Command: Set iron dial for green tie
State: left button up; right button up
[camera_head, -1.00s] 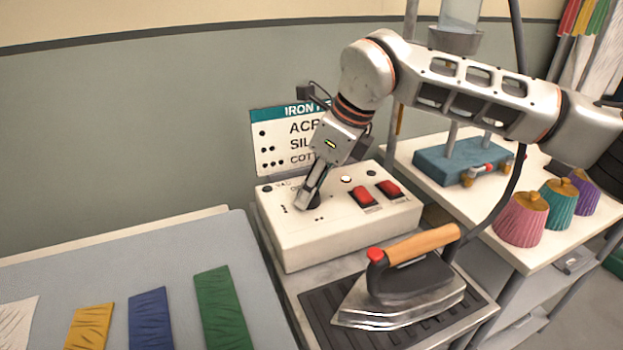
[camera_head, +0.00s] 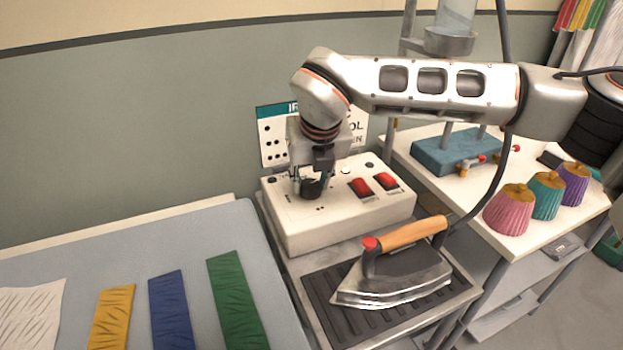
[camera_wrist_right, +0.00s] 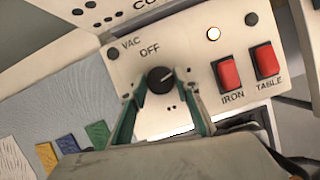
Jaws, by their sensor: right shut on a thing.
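A white control box (camera_head: 340,225) stands behind the iron (camera_head: 393,278). Its black dial (camera_wrist_right: 160,80) sits between my right gripper's fingers (camera_wrist_right: 161,112), which are shut on it. In the head view my right gripper (camera_head: 311,186) comes down onto the dial from above. The green tie (camera_head: 237,300) lies flat on the grey board at left. The sign (camera_head: 271,143) behind the box is partly hidden by my arm. My left gripper is out of view.
Red IRON (camera_wrist_right: 229,73) and TABLE (camera_wrist_right: 265,60) switches are right of the dial, below a lit white lamp (camera_wrist_right: 213,34). Blue (camera_head: 171,310) and yellow (camera_head: 111,315) ties lie beside the green one. The iron rests on a dark ribbed mat (camera_head: 322,310).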

jog(key=shift+s+f+m+h, duration=0.1)
jog(key=shift+m+h, duration=0.4)
jog(key=shift+m, duration=0.7)
jog(key=o, duration=1.1)
